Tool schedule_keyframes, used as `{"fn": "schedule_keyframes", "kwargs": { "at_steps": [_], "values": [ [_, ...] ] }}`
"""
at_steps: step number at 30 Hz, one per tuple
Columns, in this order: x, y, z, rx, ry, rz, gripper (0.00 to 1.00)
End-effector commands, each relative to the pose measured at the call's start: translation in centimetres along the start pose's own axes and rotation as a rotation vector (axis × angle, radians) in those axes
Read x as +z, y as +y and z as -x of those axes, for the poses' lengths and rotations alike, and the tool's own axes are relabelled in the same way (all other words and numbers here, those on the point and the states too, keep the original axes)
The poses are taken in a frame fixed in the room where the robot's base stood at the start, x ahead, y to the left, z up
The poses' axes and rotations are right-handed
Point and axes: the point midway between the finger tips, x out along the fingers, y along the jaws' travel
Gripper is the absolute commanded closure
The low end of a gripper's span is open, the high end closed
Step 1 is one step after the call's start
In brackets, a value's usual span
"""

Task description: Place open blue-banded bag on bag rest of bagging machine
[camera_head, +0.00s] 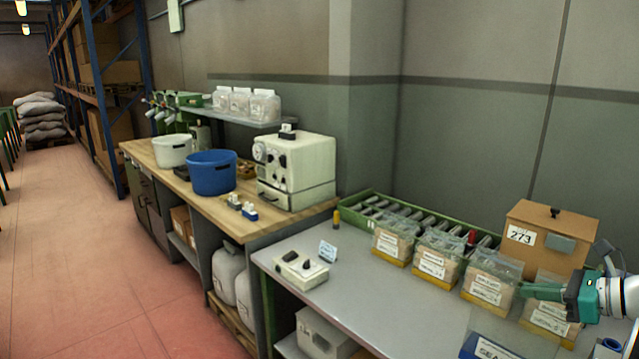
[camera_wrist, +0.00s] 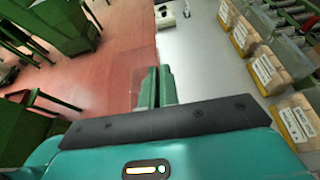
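My gripper (camera_head: 532,291) is at the right of the head view, over the grey table, with its fingers pointing left. In the wrist view its two green fingers (camera_wrist: 157,88) are close together. A clear, thin bag (camera_head: 490,322) seems to hang from the fingertips, and a faint clear sheet shows beside them in the wrist view (camera_wrist: 137,92). A blue band with a white label (camera_head: 488,348) is below it, cut by the frame edge. I cannot tell whether its mouth is open. A cream machine with dials (camera_head: 296,172) stands on the wooden bench; which machine is the bagging machine is unclear.
Several yellow-banded bags (camera_head: 436,262) line the grey table (camera_head: 372,303). A white control box (camera_head: 301,270) and small sign (camera_head: 327,251) stand left. The table's front middle is clear.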

Motion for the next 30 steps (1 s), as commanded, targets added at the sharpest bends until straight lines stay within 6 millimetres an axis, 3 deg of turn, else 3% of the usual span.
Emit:
{"fn": "schedule_keyframes", "kwargs": {
  "at_steps": [1, 11, 24, 30],
  "values": [
    [0.0, 0.0, -0.1, 0.001, 0.0, 0.0, 1.0],
    [-4.7, 4.0, -8.5, 0.056, 0.0, 0.015, 1.0],
    [-14.7, 12.7, -24.9, 0.16, 0.002, 0.057, 1.0],
    [-17.4, 15.2, -29.5, 0.188, 0.0, 0.074, 1.0]
  ]
}}
